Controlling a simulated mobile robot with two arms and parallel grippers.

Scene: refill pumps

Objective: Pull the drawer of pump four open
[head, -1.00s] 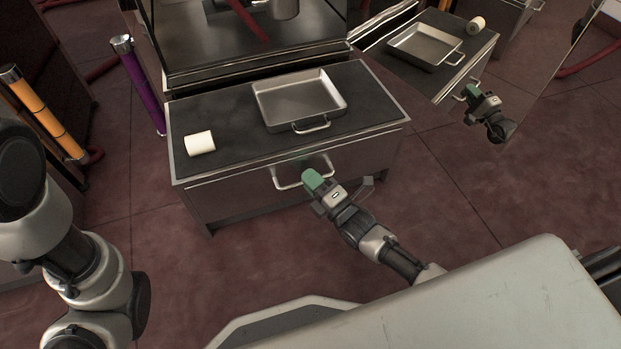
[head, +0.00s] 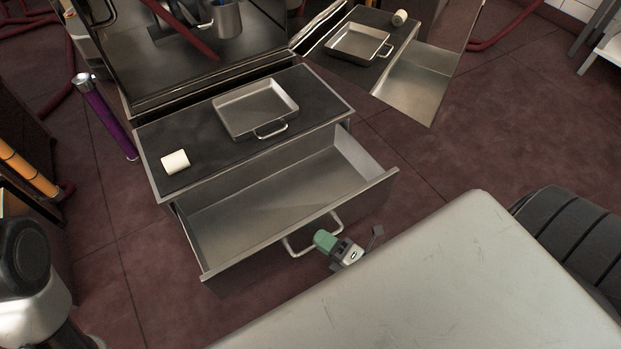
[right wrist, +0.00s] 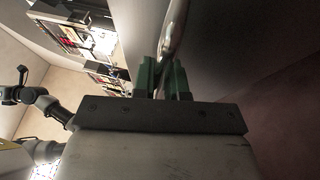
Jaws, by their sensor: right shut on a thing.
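The drawer (head: 268,215) under the dark-topped cabinet stands far open, and its inside looks empty. Its metal bar handle (head: 300,246) is on the drawer front. In the right wrist view the green fingers (right wrist: 163,80) stand on both sides of the pale handle bar (right wrist: 174,35). My left arm comes in at the lower left of the head view, but its gripper is not shown. No pump number is readable.
A purple cylinder (head: 107,120) stands at the cabinet's left. An orange cylinder (head: 27,168) is at the far left. Red floor lies clear right of the drawer.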

